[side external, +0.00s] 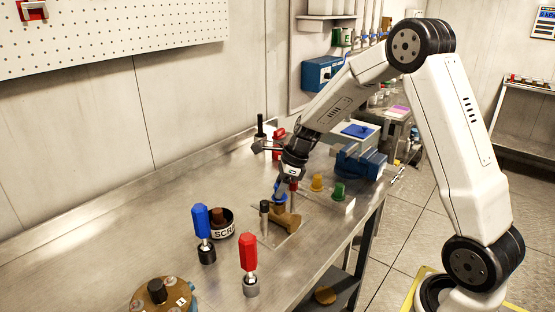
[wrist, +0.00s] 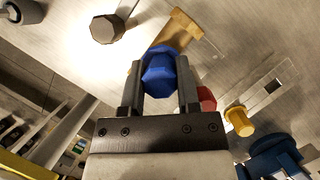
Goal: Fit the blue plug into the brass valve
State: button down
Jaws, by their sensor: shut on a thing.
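The blue plug (wrist: 160,72) is between the two fingers of my gripper (wrist: 161,82) in the wrist view, and the gripper is shut on it. The brass valve (wrist: 181,32) also shows just beyond the plug in the wrist view. The plug's lower end is hidden, so I cannot tell whether it touches or sits inside the valve.
A yellow plug (side external: 317,182) and a green plug (side external: 338,191) stand to the right, near a blue vise (side external: 360,163). A blue-handled tool (side external: 201,221), a red-handled tool (side external: 248,254) and a scrap bowl (side external: 222,233) stand to the left. The bench's far left is clear.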

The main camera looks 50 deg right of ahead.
jog(key=shift+f, duration=0.75)
jog(key=shift+c, duration=1.2)
grip_release()
jog(key=shift+r, duration=0.1)
jog(key=v, duration=0.7)
jog(key=shift+r, duration=0.3)
jog(key=shift+s, duration=0.15)
jog(key=s+a+f+n+h, duration=0.1)
jog(key=s+a+n, duration=0.3)
jog(key=n, duration=0.5)
jog(key=s+a+f+n+h, duration=0.1)
jog(key=s+a+n, duration=0.3)
jog(key=n, duration=0.5)
jog(key=s+a+f+n+h, duration=0.1)
jog(key=s+a+f+n, duration=0.2)
jog(key=s+n, duration=0.4)
jog(key=shift+s+a+f+n+g, duration=0.35)
jog(key=shift+a+f+n, duration=0.1)
jog(key=shift+n, duration=0.55)
